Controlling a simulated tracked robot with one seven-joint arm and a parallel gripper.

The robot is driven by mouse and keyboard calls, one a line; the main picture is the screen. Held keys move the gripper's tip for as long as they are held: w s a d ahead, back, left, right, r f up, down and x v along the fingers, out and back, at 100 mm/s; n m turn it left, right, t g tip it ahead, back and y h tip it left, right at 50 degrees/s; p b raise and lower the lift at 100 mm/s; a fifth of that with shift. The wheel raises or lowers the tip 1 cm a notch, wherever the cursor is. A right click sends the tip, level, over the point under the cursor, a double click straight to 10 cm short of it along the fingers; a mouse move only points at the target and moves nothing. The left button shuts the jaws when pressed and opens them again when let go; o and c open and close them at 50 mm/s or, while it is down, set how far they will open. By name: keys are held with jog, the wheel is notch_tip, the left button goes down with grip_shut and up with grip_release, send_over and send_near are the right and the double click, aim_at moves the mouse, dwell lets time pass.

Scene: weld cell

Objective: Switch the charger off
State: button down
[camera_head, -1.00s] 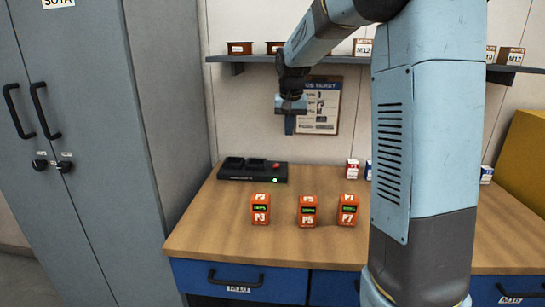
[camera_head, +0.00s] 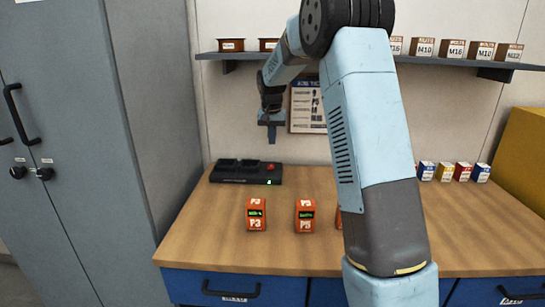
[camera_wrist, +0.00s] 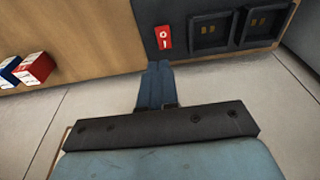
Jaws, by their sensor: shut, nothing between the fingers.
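The charger (camera_head: 246,172) is a black box with two bays at the back left of the wooden bench. Its red switch (camera_head: 271,167) is at its right end and a green light glows on its front. In the wrist view the red switch (camera_wrist: 164,38) shows white marks, beside two bays (camera_wrist: 233,27). My gripper (camera_head: 271,140) is shut and empty, pointing down above and behind the charger's right end, apart from it. In the wrist view its fingers (camera_wrist: 158,68) are together, in line with the switch.
Orange battery packs P3 (camera_head: 256,214) and P5 (camera_head: 305,216) stand in front of the charger; another is mostly hidden by my arm. Several small boxes (camera_head: 444,172) stand at the right. A shelf (camera_head: 440,61) with bins runs above, and a job ticket (camera_head: 306,107) hangs behind.

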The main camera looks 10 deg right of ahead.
aim_at(272, 166)
jog(key=f, duration=0.3)
jog(key=w+f, duration=0.1)
jog(key=f, duration=0.5)
jog(key=shift+w+d+f, duration=0.25)
jog(key=shift+w+f, duration=0.1)
jog(key=shift+f, duration=0.05)
jog(key=shift+a, duration=0.1)
